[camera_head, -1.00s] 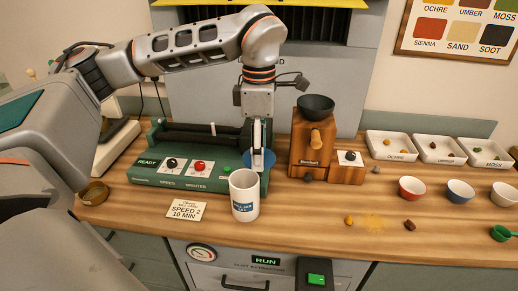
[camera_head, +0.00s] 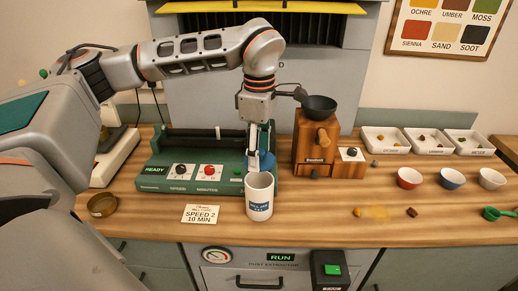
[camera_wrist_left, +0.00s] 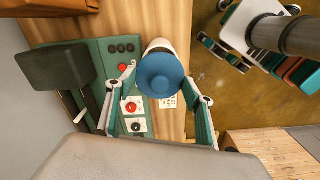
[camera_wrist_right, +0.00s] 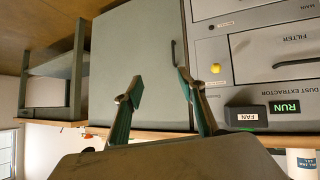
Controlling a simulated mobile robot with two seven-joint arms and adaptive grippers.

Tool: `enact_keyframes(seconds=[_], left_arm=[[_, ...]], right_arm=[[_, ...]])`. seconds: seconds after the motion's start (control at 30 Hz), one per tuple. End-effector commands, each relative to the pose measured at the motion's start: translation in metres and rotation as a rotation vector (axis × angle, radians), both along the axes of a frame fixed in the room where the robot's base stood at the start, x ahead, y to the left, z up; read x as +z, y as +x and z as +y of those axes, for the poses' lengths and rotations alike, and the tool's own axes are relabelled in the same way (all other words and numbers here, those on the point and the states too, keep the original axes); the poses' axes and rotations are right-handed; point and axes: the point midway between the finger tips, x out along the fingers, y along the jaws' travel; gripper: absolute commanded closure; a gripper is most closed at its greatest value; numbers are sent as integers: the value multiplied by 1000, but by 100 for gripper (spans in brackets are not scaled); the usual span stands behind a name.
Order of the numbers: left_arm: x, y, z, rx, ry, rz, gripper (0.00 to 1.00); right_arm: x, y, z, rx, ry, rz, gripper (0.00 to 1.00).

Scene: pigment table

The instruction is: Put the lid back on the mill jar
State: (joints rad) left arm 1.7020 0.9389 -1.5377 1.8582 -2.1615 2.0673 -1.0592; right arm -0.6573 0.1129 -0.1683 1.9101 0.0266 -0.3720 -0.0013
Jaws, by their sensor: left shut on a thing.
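The white mill jar (camera_head: 260,203) stands upright near the front of the table with its mouth uncovered. My left gripper (camera_head: 262,166) is shut on the blue lid (camera_head: 266,158), just behind the jar's rim in the head view. In the left wrist view, the lid (camera_wrist_left: 160,74) sits between my left fingers (camera_wrist_left: 163,78) and overlaps part of the white jar (camera_wrist_left: 158,43). The lid looks apart from the jar; its exact height is unclear. My right gripper (camera_wrist_right: 158,88) is open and empty, facing the cabinet front; the jar's label shows at lower right there (camera_wrist_right: 304,164).
The green roller mill (camera_head: 205,180) stands behind and left of the jar. A wooden grinder (camera_head: 315,145) with a black hopper is behind right. A card (camera_head: 201,214) lies left of the jar, a brown round container (camera_head: 102,204) farther left. Small bowls (camera_head: 410,178) stand at right.

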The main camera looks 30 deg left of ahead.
Motion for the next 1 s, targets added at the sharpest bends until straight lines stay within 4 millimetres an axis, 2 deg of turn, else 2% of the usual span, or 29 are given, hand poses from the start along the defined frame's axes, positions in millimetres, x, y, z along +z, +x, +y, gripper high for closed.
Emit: enact_keyframes(seconds=[0.23, 0.5, 0.7, 1.0], left_arm=[[-24, -1, 0, 0, -1, 2, 68], [-46, -1, 0, 1, -1, 2, 68], [-55, -1, 0, 0, 0, 1, 68], [-57, 0, 0, 1, 0, 1, 68]], right_arm=[[-4, 4, -4, 10, -10, -9, 60], [1, 8, 13, 30, 13, -33, 60], [7, 12, 19, 36, 23, -50, 60], [6, 12, 20, 39, 24, -50, 60]])
